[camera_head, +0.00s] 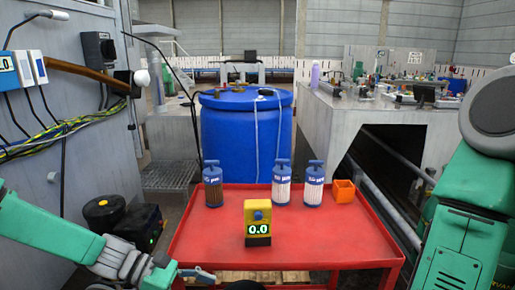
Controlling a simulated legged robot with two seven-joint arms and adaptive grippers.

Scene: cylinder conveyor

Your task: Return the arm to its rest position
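My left arm comes in at the lower left, and its gripper (199,275) is low at the red table's front left edge. It is partly cut off by the picture's bottom edge, so its opening is unclear. No object shows in it. My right arm (460,225) is a large green and grey shape at the right edge; its gripper is out of view. On the red table (320,240) stand three blue-capped cylinders: a brown-filled one (212,187) at left, and two white-filled ones (282,187) and (314,187) close together at right. All are upright.
A yellow meter (258,221) reading 0.0 stands at the table's middle front. An orange open box (343,192) sits at the back right. A blue barrel (247,135) is behind the table. A grey cabinet (70,100) with cables stands left. The table's right front is clear.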

